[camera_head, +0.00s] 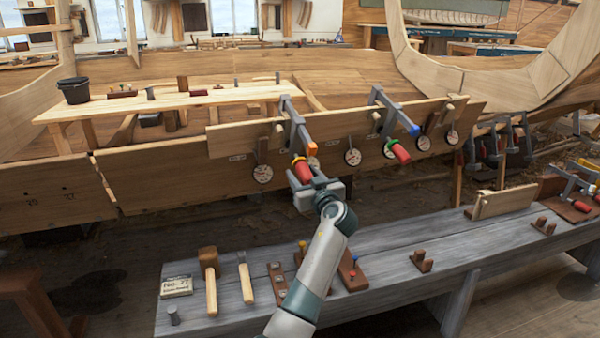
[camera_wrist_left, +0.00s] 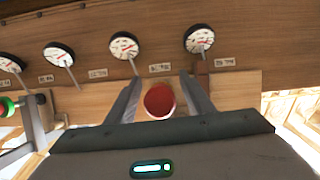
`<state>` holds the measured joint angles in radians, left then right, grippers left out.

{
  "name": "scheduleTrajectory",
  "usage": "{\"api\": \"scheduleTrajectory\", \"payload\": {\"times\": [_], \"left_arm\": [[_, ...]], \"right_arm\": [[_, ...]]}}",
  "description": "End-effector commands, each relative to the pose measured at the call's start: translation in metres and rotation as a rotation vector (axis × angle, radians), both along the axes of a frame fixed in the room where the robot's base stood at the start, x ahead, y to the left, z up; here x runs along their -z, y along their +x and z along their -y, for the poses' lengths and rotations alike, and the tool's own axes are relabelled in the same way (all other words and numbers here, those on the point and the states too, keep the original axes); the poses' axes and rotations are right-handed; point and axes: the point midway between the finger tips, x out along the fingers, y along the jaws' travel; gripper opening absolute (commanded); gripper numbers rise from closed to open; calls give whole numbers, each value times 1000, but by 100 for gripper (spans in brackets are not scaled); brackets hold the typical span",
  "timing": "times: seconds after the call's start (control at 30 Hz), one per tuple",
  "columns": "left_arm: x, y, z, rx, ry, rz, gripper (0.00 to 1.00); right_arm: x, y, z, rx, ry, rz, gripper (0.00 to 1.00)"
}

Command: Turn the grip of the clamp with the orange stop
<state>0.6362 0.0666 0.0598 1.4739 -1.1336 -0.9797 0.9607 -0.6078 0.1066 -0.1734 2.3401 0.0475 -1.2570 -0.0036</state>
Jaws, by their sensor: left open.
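The clamp with the orange stop (camera_head: 311,148) is fixed over the top edge of the hull plank. Its red grip (camera_head: 302,170) hangs below the plank edge, tilted, with a yellow collar at its upper end. My left gripper (camera_head: 306,184) is at the lower end of this grip. In the left wrist view, the round red end of the grip (camera_wrist_left: 160,101) lies between the two spread fingers of the left gripper (camera_wrist_left: 160,82). Small gaps seem to show on both sides, so the fingers do not appear closed on it. My right gripper is not in view.
A second clamp with a blue stop (camera_head: 413,129) and a red grip (camera_head: 400,152) stands to the right. Several dial gauges (camera_head: 352,157) hang along the plank. Below is a grey bench (camera_head: 390,275) with a mallet (camera_head: 209,262), a chisel (camera_head: 245,270) and wooden blocks.

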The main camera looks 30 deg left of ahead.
Motion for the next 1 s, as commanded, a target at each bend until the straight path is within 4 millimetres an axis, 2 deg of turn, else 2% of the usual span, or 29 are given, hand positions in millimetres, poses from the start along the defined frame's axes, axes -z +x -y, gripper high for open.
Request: {"api": "scheduleTrajectory", "payload": {"times": [0.2, 0.23, 0.3, 0.4, 0.7, 1.0], "left_arm": [[0, 0, 0, 0, 0, 0, 48], [0, 0, 0, 0, 0, 0, 43], [0, 0, 0, 0, 0, 0, 26], [0, 0, 0, 0, 0, 0, 7], [1, 0, 0, -7, 11, -16, 7], [2, -1, -1, -54, 82, -117, 7]], "right_arm": [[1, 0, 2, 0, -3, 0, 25], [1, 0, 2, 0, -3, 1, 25], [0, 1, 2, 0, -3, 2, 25], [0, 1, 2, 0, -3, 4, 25], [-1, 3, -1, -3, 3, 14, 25], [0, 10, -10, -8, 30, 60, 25]]}}
